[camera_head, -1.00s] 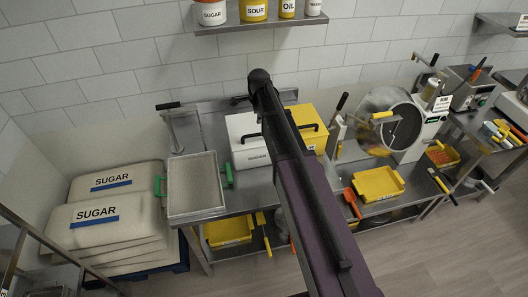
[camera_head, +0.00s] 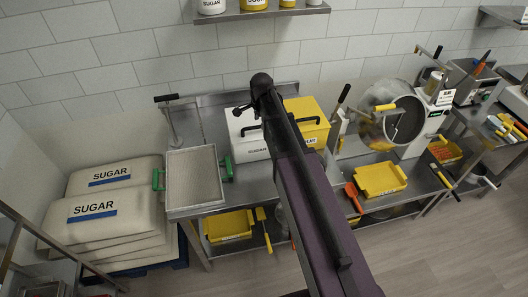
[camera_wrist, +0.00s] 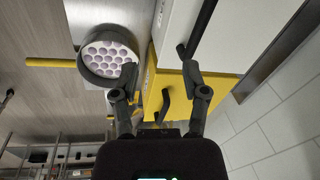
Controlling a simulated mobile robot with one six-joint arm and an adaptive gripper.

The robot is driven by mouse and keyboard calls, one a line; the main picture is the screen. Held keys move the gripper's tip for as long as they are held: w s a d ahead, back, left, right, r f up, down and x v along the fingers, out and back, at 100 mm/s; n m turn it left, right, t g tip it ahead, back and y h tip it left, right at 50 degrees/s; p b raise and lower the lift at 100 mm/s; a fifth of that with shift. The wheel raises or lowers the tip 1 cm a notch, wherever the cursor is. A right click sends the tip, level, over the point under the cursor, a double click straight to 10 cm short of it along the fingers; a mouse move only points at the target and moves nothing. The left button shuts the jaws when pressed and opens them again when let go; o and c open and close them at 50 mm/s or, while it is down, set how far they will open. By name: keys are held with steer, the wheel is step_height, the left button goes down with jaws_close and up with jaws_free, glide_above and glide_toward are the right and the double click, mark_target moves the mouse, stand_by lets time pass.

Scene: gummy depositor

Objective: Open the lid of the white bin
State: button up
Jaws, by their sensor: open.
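The white bin (camera_head: 247,147) stands on the steel bench behind the tray, with its lid down and a black handle (camera_head: 250,128) on top. In the wrist view the white bin (camera_wrist: 243,32) fills the upper right, its black handle (camera_wrist: 204,25) just beyond the right finger. My gripper (camera_wrist: 160,70) is open, with nothing seen between its fingers. Whether the right finger touches the handle I cannot tell. In the head view my purple and black arm crosses in front of the bin's right side and mostly hides the gripper.
A yellow bin (camera_head: 309,125) with a black handle stands right of the white one. A steel tray (camera_head: 194,178) with green grips is at the left. A round pot with a purple holed inside (camera_wrist: 108,57) shows in the wrist view.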

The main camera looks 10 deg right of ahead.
steer(key=s+f+n+b, duration=0.5)
steer(key=s+f+b, duration=0.2)
steer(key=shift+a+f+g, duration=0.15)
steer(key=shift+f+g, duration=0.15)
steer(key=shift+f, duration=0.05)
stand_by(0.6)
steer(key=s+f+n+b, duration=0.2)
steer(key=s+f+n, duration=0.1)
steer(key=s+n, duration=0.2)
steer(key=s+f+n+g+b, duration=0.1)
steer(key=s+f+n+b, duration=0.1)
steer(key=s+n, duration=0.3)
steer(key=shift+s+a+f+b, duration=0.15)
steer(key=shift+s+f+b, duration=0.45)
steer(key=shift+s, duration=1.75)
steer(key=shift+r, duration=0.2)
steer(key=shift+a, duration=0.1)
steer(key=shift+s, duration=0.1)
